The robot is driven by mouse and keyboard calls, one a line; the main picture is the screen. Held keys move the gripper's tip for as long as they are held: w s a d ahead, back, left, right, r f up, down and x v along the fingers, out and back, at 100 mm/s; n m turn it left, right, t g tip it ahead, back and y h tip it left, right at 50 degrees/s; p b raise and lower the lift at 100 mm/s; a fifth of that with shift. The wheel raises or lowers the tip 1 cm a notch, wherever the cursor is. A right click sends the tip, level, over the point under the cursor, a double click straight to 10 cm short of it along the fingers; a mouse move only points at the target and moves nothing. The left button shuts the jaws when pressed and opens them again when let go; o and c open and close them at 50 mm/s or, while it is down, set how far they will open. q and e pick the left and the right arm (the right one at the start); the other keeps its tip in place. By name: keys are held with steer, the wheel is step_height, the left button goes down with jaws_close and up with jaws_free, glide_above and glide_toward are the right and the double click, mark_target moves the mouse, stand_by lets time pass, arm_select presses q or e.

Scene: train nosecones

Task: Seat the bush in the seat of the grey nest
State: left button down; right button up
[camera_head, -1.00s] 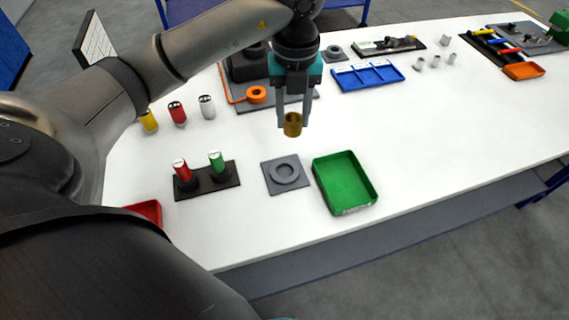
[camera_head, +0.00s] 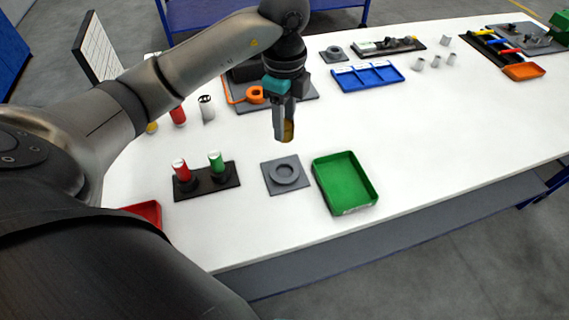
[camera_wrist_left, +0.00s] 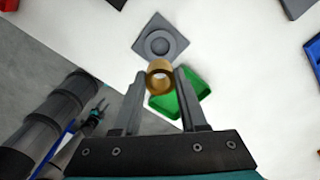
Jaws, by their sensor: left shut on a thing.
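The bush is a brass-coloured ring (camera_head: 288,130), held between the fingertips of my left gripper (camera_head: 284,132). The left gripper is shut on it and holds it above the table, a little behind the grey nest (camera_head: 270,187). The nest is a square grey plate with a raised round seat, and the seat looks empty. In the left wrist view the bush (camera_wrist_left: 160,68) shows its open bore between the fingers, and the nest (camera_wrist_left: 148,45) lies beyond it. The bush and the nest are apart. My right gripper is not in view.
A green tray (camera_head: 345,183) stands right of the nest. A black holder (camera_head: 207,186) with a red and a green cylinder stands left of it. A blue tray (camera_head: 367,77) and a dark fixture with an orange ring (camera_head: 255,95) are farther back. The table's middle right is clear.

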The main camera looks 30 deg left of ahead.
arm_select(q)
step_height(320, 180, down, 14)
steer(key=shift+r+b, duration=0.25)
steer(key=shift+b, duration=0.5)
steer(key=shift+f, duration=0.1)
